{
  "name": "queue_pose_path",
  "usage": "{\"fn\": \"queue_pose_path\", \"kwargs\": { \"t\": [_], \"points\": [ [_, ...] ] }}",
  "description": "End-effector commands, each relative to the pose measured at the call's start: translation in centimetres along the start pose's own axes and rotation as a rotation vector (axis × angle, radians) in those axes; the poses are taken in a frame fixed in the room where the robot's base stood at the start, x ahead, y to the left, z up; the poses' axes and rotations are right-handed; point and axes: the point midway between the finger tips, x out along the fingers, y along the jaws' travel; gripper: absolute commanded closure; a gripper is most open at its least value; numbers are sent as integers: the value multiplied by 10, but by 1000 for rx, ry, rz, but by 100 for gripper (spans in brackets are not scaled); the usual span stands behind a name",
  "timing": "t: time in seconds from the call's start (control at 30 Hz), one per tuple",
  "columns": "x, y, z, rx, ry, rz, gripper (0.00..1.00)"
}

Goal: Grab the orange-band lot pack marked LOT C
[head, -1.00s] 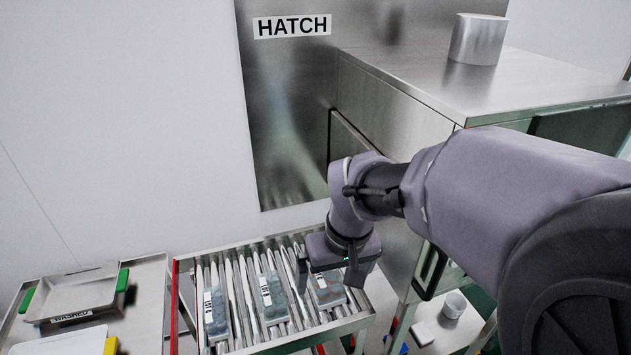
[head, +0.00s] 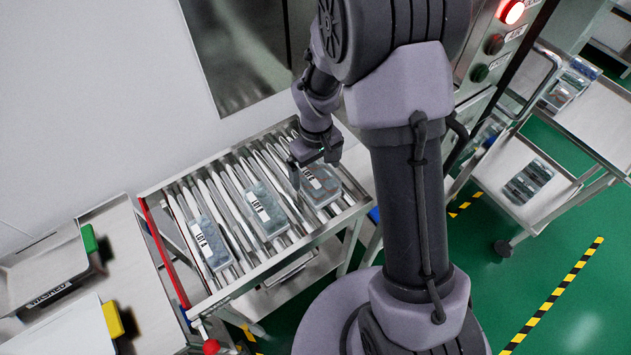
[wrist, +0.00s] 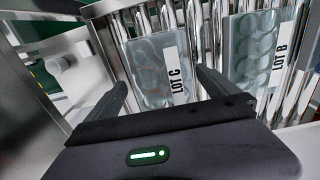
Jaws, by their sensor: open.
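The LOT C pack (wrist: 152,82) lies on the roller rack in the wrist view, a clear blister pack with a white label and some orange-brown tint inside. In the head view it is the rightmost pack (head: 325,190), partly behind my gripper. My gripper (head: 312,168) is open above its upper end. In the wrist view the two fingers of my gripper (wrist: 162,92) are spread on either side of the pack's near end, with nothing held. I cannot tell the fingers' height above the rollers.
The LOT B pack (head: 265,210) lies just left of it, and the LOT A pack (head: 210,243) further left on the roller rack (head: 180,215). A tray marked WASHED (head: 40,285) is at the far left. The rack's metal side rail borders LOT C.

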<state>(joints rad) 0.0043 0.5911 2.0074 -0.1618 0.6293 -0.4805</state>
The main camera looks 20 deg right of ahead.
Motion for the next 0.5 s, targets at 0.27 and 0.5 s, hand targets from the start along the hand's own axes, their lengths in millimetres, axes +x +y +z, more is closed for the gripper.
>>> {"fn": "queue_pose_path", "kwargs": {
  "t": [0.27,0.5],
  "points": [
    [39,-2,2,2,-1,-1,1],
    [37,-2,2,1,0,0,28]
  ]
}}
